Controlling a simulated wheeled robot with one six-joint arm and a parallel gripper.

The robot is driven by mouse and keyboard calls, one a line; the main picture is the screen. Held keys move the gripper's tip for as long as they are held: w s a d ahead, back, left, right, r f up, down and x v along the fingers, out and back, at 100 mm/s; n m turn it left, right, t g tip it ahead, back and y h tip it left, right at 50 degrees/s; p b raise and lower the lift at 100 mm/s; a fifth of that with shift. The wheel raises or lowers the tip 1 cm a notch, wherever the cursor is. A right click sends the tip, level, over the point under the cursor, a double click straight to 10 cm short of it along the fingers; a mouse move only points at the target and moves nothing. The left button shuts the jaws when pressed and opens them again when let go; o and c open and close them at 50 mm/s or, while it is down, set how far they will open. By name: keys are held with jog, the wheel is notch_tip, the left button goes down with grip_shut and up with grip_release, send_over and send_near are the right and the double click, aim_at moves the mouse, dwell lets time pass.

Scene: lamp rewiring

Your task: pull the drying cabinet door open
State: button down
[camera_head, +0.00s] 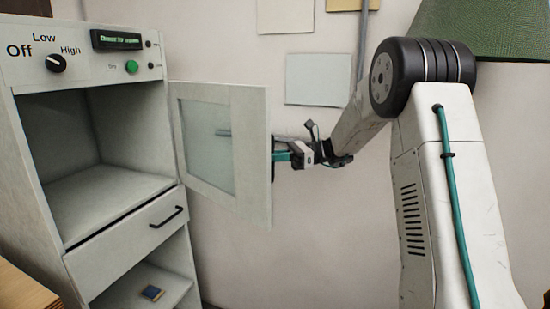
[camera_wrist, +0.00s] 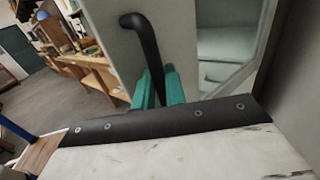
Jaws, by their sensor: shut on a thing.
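The drying cabinet (camera_head: 28,95) stands at the left in the head view. Its pale door (camera_head: 257,150), with a glass pane, is swung wide open to the right, and the upper compartment shows empty. My gripper (camera_head: 278,156) is at the door's free right edge, on its far side. In the wrist view, the teal fingers of my gripper (camera_wrist: 158,88) are shut on the black door handle (camera_wrist: 145,38). The lower part of the handle is hidden between the fingers. The door also shows in the wrist view (camera_wrist: 195,20).
A drawer (camera_head: 140,240) with a black handle is shut below the compartment. A small blue object (camera_head: 152,293) lies on the lower shelf. A control panel with a knob (camera_head: 56,63) tops the cabinet. Wooden furniture (camera_wrist: 100,70) and open floor (camera_wrist: 45,100) show in the wrist view.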

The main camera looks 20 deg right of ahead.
jog(key=shift+r, duration=0.1)
jog(key=c, duration=1.6)
grip_release()
jog(key=shift+w+a, duration=0.1)
jog(key=shift+a, duration=0.1)
jog(key=shift+o, duration=0.2)
jog(key=shift+d, duration=0.25)
jog(key=s+d, duration=0.1)
jog(key=d, duration=0.6)
jog(key=shift+s+d, duration=0.25)
